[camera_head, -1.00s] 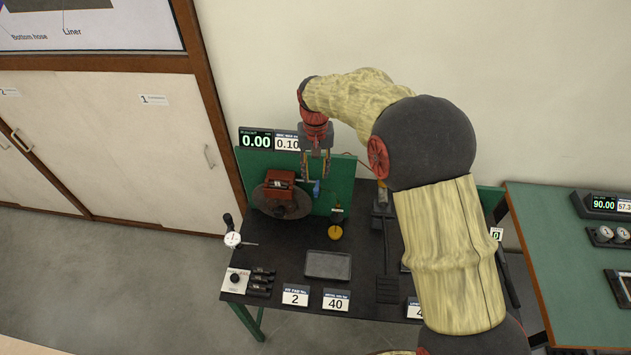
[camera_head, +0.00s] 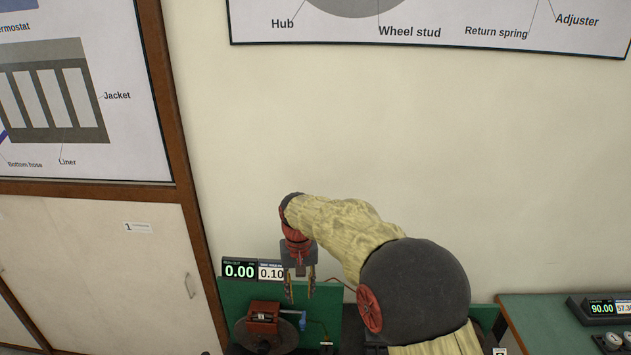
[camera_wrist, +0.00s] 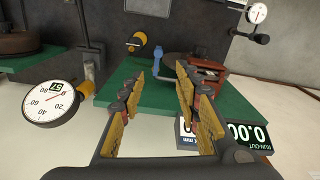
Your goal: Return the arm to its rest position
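My arm reaches over the workbench from the right in the head view, with its elbow at the lower right. Beyond the fingertips are the blue part (camera_wrist: 158,62) and the red caliper (camera_wrist: 205,75), both clear of the fingers.
Displays reading 0.00 (camera_head: 240,269) and 0.10 (camera_head: 271,270) stand close left of the gripper. A dial gauge (camera_wrist: 52,103) shows at left in the wrist view. A green bench (camera_head: 550,325) stands at right. The wall above the arm is clear.

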